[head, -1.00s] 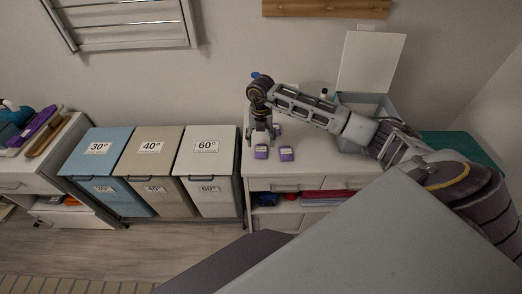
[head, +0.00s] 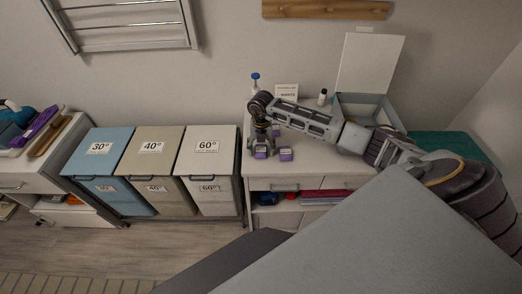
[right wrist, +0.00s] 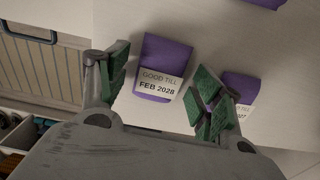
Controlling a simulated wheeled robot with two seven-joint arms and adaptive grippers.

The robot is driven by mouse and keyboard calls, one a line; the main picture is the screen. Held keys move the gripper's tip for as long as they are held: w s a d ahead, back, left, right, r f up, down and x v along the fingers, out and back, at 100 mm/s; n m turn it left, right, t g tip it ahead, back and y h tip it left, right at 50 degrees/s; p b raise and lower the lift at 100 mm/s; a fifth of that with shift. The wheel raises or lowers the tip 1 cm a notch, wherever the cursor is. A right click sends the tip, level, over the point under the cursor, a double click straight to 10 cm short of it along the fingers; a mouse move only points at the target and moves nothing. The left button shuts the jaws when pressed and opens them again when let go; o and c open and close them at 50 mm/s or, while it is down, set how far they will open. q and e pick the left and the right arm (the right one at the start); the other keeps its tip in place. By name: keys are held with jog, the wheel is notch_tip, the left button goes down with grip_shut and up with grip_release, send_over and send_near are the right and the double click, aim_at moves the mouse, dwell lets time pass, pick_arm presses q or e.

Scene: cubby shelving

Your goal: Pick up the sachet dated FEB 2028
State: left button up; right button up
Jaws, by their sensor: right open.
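The purple sachet (right wrist: 165,54) in the right wrist view has a white label reading GOOD TILL FEB 2028 and lies on the white counter. My right gripper (right wrist: 164,72) is open, its green-padded fingers on either side of this sachet, with a gap at each side. In the head view, the right gripper (head: 262,142) is above the front left sachet (head: 261,153). A second purple sachet (right wrist: 241,86) lies to the right, its label partly hidden by the right finger. A third sachet (right wrist: 264,3) shows only at the top edge. My left gripper is not in view.
On the counter (head: 312,168) stand a small sign (head: 287,91), a blue-capped bottle (head: 255,82), a dark-capped bottle (head: 323,97) and an open box (head: 368,65). Laundry bins (head: 205,165) marked 30°, 40° and 60° stand to the left.

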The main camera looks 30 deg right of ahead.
aim_at(261, 148)
dwell(0.3)
jog(key=c, duration=0.9)
jog(key=shift+r, duration=0.15)
notch_tip(261, 148, up, 10)
jog(key=b, duration=0.1)
jog(key=shift+b, duration=0.35)
